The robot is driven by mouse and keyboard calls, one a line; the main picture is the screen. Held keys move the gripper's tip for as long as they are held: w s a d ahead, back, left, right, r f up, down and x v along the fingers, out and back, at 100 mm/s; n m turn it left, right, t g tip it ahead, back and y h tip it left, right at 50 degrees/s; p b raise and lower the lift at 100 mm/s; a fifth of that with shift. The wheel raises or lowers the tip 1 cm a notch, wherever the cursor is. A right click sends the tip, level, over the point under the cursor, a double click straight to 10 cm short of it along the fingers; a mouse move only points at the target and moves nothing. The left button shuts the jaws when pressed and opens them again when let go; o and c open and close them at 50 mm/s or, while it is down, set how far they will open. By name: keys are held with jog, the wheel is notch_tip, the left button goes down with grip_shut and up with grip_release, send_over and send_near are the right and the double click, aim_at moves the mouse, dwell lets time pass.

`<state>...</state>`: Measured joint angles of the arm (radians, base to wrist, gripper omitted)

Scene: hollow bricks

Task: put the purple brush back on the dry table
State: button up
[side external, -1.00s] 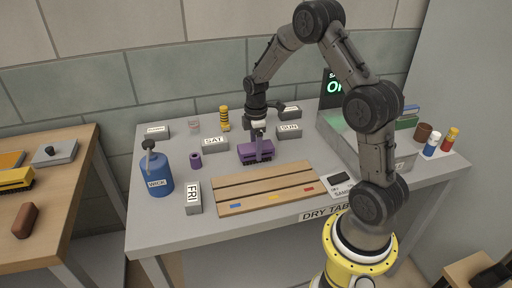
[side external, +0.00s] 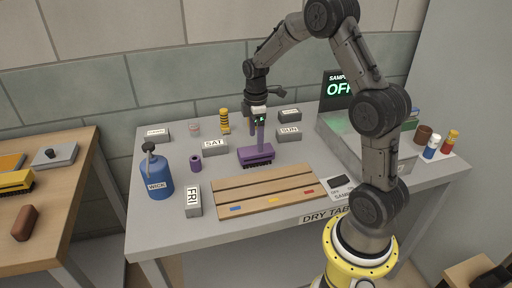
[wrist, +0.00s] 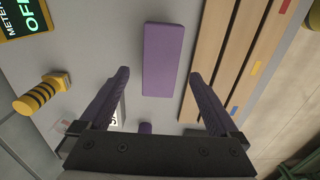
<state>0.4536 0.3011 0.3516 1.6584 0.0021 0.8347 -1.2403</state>
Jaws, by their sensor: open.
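The purple brush (side external: 256,156) rests on the dry table (side external: 300,175), behind the wooden slatted board, with its dark underside down. In the wrist view it shows as a plain purple block (wrist: 163,60) lying ahead of the fingers. My gripper (side external: 260,146) is above the brush with its purple fingers pointing down. In the wrist view the two fingers (wrist: 159,76) stand wide apart with nothing held between them. The side view does not clearly show the gap between the fingertips and the brush.
The slatted board (side external: 265,187) lies in front of the brush. SAT (side external: 215,146), SUN (side external: 289,132) and FRI (side external: 194,198) blocks, a small purple cylinder (side external: 196,163) and a yellow-black striped piece (side external: 225,121) stand around. A blue bottle (side external: 157,176) is at left, a grey box (side external: 345,145) at right.

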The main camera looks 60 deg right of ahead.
jog(key=s+a+r+m+t, duration=0.1)
jog(key=s+a+r, duration=0.1)
jog(key=a+r, duration=0.35)
jog(key=s+a+r+m+t, duration=0.1)
jog(key=s+a+r, duration=0.1)
jog(key=r, duration=0.6)
jog(key=s+a+r+m+t, duration=0.1)
jog(key=s+a+m, duration=0.2)
jog(key=s+a, duration=0.2)
jog(key=s+a+r+m+t, duration=0.1)
jog(key=s+a+m, duration=0.3)
jog(key=s, duration=0.8)
jog(key=shift+s+a+r+t, duration=0.3)
jog(key=shift+a+t, duration=0.5)
jog(key=shift+a, duration=0.2)
